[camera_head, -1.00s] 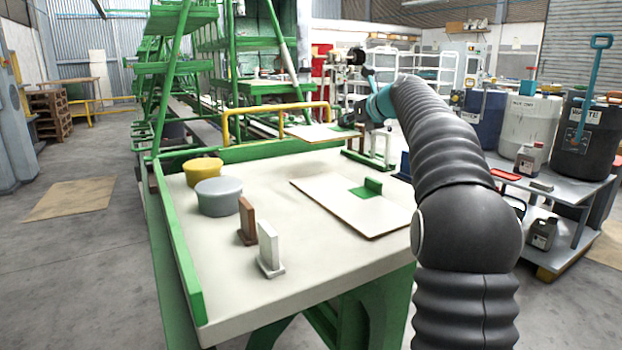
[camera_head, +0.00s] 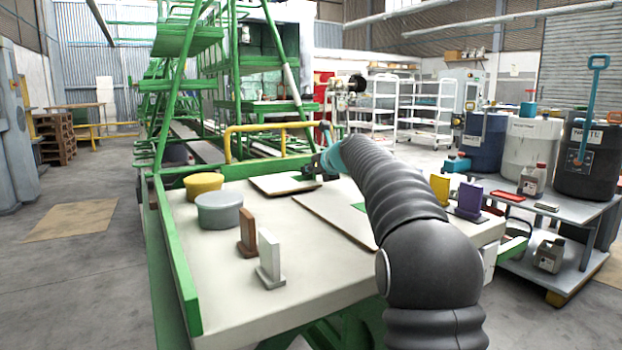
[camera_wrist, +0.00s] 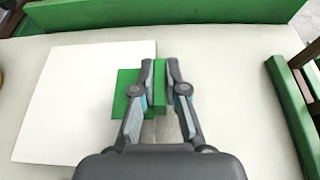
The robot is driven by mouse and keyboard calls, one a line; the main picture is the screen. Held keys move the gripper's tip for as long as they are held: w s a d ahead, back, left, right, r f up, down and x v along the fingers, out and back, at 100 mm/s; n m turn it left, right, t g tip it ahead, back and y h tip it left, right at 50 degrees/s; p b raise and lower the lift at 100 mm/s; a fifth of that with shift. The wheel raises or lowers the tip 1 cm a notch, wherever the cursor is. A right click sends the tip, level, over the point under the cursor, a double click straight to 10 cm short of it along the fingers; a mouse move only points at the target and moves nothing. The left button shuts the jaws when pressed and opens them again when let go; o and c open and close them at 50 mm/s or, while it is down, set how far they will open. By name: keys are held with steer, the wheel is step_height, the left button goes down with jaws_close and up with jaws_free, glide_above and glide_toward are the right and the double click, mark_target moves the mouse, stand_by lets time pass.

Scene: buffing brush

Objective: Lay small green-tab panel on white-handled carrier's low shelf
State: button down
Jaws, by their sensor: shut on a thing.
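The small panel (camera_head: 285,186) is a thin pale board at the back of the workbench, low over the top; I cannot tell if it touches. It also shows in the wrist view (camera_wrist: 78,105), with a green patch and an upright green tab (camera_wrist: 160,86). My gripper (camera_head: 318,168) is shut on that tab; its fingers (camera_wrist: 160,70) stand on both sides of it. A green rack with dark brown bars (camera_wrist: 299,100) shows at the right of the wrist view. I see no white handle on it, and cannot tell if it is the carrier. My arm hides part of the bench.
A larger panel (camera_head: 325,212) lies on the bench, partly behind my arm. Yellow (camera_head: 204,187) and grey (camera_head: 219,212) tubs, a brown upright (camera_head: 247,232) and a white upright (camera_head: 268,258) stand left. A yellow upright (camera_head: 440,189) and a purple one (camera_head: 470,199) stand right.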

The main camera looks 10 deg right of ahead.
steer(key=shift+f, duration=0.4)
steer(key=shift+f, duration=0.15)
steer(key=c, duration=1.2)
jaws_free()
